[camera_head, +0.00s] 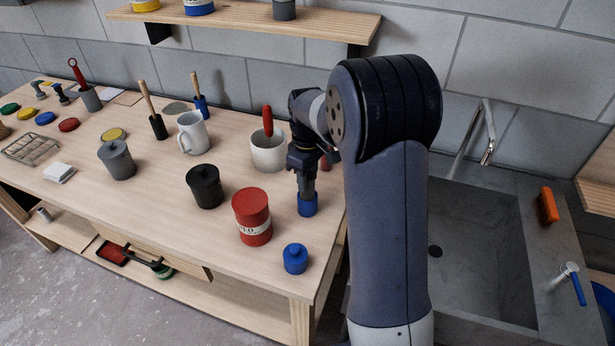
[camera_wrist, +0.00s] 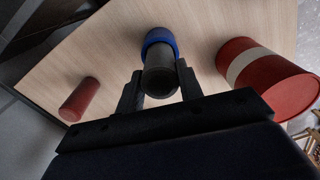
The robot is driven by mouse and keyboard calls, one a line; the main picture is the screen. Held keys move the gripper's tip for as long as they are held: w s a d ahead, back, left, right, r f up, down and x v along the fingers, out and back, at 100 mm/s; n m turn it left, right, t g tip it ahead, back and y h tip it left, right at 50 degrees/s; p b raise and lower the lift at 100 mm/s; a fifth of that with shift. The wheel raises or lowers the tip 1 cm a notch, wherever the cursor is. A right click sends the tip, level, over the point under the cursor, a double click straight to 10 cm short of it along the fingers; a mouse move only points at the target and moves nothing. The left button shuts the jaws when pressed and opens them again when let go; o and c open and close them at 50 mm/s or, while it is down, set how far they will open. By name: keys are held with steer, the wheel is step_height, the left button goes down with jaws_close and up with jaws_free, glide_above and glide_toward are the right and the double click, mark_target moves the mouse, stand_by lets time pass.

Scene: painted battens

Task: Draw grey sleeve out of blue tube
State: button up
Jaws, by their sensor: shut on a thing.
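The blue tube (camera_head: 307,206) stands upright on the wooden table near its right end. It also shows in the wrist view (camera_wrist: 157,37), where its blue rim surrounds the grey sleeve (camera_wrist: 160,74). The sleeve's upper part sticks out of the tube, and its lower end is hidden, so I cannot tell how deep it sits. My gripper (camera_wrist: 160,82) is above the tube, pointing down, with its two fingers on either side of the sleeve, shut on it. In the head view my gripper (camera_head: 307,188) hides most of the sleeve.
A white mug (camera_head: 268,152) is behind. A red cylinder (camera_wrist: 80,99) stands close by. The sink (camera_head: 470,250) lies to the right. A shelf (camera_head: 250,22) hangs above the table.

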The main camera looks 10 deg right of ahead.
steer(key=shift+r+p, duration=1.7)
steer(key=shift+r, duration=0.7)
steer(key=shift+r+p, duration=0.55)
steer(key=shift+r, duration=0.95)
steer(key=shift+f, duration=0.1)
